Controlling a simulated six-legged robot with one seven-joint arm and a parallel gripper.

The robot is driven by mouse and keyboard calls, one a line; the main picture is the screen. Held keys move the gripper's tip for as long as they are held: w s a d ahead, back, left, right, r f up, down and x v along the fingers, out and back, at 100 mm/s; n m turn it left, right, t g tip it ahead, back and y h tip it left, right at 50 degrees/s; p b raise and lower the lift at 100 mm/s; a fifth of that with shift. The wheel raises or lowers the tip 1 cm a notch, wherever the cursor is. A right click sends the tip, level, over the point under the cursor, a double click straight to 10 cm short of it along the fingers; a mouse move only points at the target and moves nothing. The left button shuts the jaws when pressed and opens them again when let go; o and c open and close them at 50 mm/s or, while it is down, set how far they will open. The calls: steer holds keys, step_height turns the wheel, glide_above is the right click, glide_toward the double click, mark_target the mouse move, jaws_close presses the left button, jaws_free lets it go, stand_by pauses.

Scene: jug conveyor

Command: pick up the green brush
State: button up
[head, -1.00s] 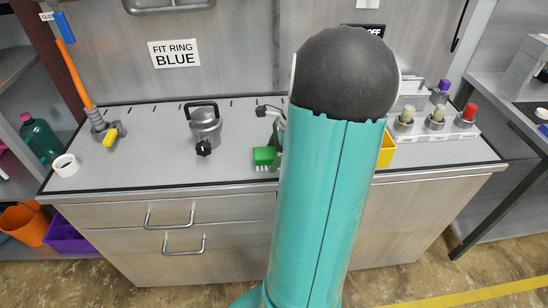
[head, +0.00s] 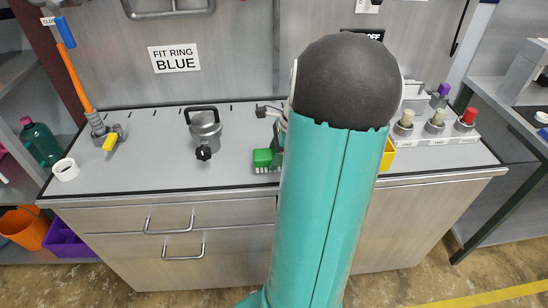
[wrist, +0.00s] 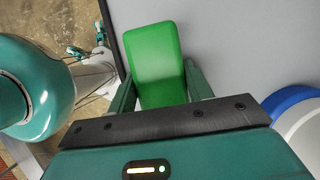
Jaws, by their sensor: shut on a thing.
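The green brush (head: 263,158) is at the front of the grey counter, just left of my arm, with pale bristles pointing down. In the wrist view the green brush (wrist: 157,62) lies between the two dark green fingers of my gripper (wrist: 160,88), which is shut on it. In the head view my gripper (head: 278,150) is mostly hidden behind my teal arm. I cannot tell whether the bristles touch the counter.
A white ring (head: 65,169) and a yellow-handled valve (head: 110,141) are further left. A yellow bin (head: 387,155) and a rack with several capped bottles (head: 437,133) are to the right. A blue-and-white round thing (wrist: 300,117) shows in the wrist view.

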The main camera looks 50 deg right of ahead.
steer(key=v, duration=0.3)
steer(key=s+v, duration=0.1)
steer(key=v, duration=0.1)
steer(key=a+v, duration=0.1)
steer(key=v, duration=0.2)
steer(key=shift+s+r, duration=0.15)
steer(key=shift+s, duration=0.3)
steer(key=s+d+r, duration=0.2)
steer(key=s+r, duration=0.2)
steer(key=s, duration=0.5)
steer(key=shift+s+r, duration=0.2)
steer(key=shift+r, duration=0.15)
steer(key=shift+o, duration=1)
steer(key=shift+c, duration=0.3)
